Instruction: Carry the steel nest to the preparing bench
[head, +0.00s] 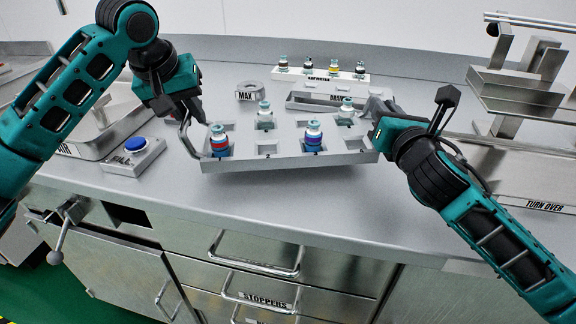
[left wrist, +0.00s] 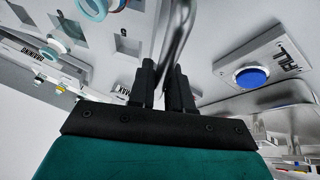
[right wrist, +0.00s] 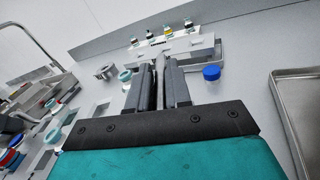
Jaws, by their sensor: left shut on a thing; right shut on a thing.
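The steel nest (head: 285,163) is a grey tray with square pockets and a wire handle at each end. Several capped vials stand upright in it, among them ones with red and blue bands (head: 220,144) and blue bands (head: 313,138). My left gripper (head: 190,110) is shut on the nest's left handle, which rises between its fingers in the left wrist view (left wrist: 178,35). My right gripper (head: 378,112) is shut at the right end, its fingers around a thin bar in the right wrist view (right wrist: 160,75). The nest seems slightly above the bench, with shadow beneath.
The grey bench (head: 270,205) is clear in front of the nest. A blue button box (head: 135,158) stands left. Behind are a round steel piece (head: 249,91) and a white vial rack (head: 320,77). A steel stand (head: 515,90) and a "TURN OVER" tray (head: 530,190) are right.

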